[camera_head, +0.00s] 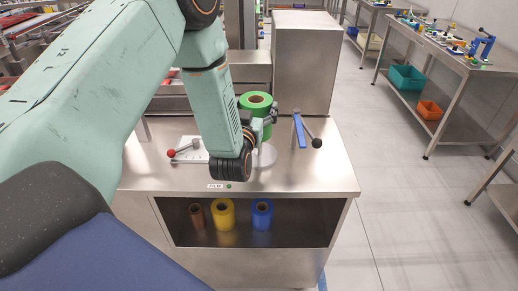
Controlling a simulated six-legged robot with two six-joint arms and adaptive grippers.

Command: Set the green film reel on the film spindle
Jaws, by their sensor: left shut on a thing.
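The green film reel (256,101) is upright above the steel cabinet top, partly hidden by my left arm. My left gripper (269,117) is shut on the reel at its right side; the fingers are small and partly hidden. A pale round base (267,156), which looks like the film spindle's, shows below the reel, beside my wrist. The spindle's post is hidden, so I cannot tell whether the reel is around it or above it. My right gripper is not in view.
Brown (197,217), yellow (223,214) and blue (262,215) rolls stand on the shelf below. A steel box (304,60) rises behind.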

